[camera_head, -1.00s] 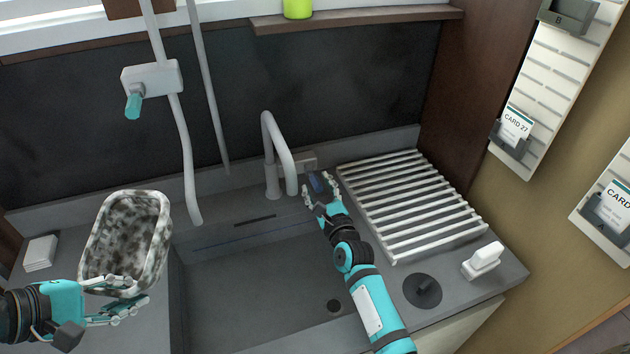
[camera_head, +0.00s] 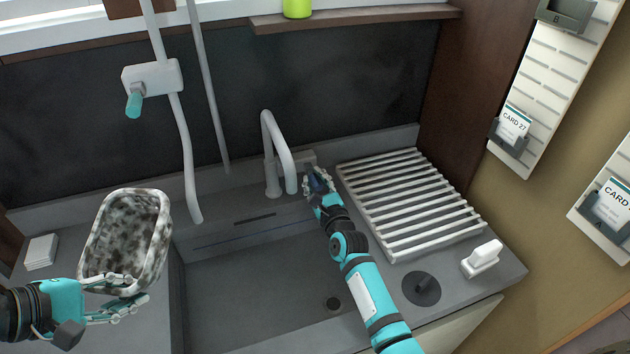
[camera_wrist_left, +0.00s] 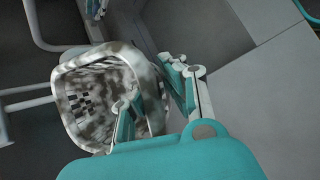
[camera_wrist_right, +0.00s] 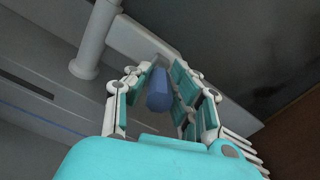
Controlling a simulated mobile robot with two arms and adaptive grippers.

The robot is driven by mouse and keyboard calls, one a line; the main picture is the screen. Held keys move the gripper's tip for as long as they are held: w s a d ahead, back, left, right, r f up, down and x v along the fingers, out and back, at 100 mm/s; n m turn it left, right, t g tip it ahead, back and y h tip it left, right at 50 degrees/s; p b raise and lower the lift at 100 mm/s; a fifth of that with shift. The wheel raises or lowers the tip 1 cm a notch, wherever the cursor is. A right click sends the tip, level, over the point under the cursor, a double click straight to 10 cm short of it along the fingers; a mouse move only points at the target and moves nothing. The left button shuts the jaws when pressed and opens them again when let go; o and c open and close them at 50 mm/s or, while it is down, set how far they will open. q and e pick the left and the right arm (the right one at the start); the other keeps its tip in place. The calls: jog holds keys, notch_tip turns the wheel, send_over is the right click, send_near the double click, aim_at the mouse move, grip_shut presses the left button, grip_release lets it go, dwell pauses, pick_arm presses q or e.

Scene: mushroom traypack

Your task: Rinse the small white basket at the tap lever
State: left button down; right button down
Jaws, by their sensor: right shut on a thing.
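The small white basket (camera_head: 152,240), smeared with dark brown-grey dirt, is at the left of the sink in the head view. My left gripper (camera_head: 122,300) is at its near wall; in the left wrist view one finger lies inside the basket (camera_wrist_left: 78,75) and one outside, with the wall between them. My right gripper (camera_head: 317,185) is shut on the blue tap lever (camera_wrist_right: 159,92), just right of the grey tap (camera_head: 281,150). The lever lies between its fingers in the right wrist view. No water shows under the spout.
The sink basin (camera_head: 250,290) is empty, with a drain near its front. A white slatted rack (camera_head: 410,200) stands to the right, with a white block (camera_head: 482,258) in front. A wall hose (camera_head: 188,170) hangs behind the basket. A white stack (camera_head: 41,251) lies at the left.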

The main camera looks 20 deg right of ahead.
jog(key=f+t+b, duration=0.1)
jog(key=b, duration=0.3)
jog(key=shift+f, duration=0.1)
jog(key=shift+b, duration=0.3)
pick_arm(q)
notch_tip(320, 180, down, 4)
jog(key=shift+f, duration=0.25)
pick_arm(e)
jog(key=shift+r, duration=0.25)
jog(key=c, duration=1.2)
grip_release()
jog(key=shift+s, duration=0.1)
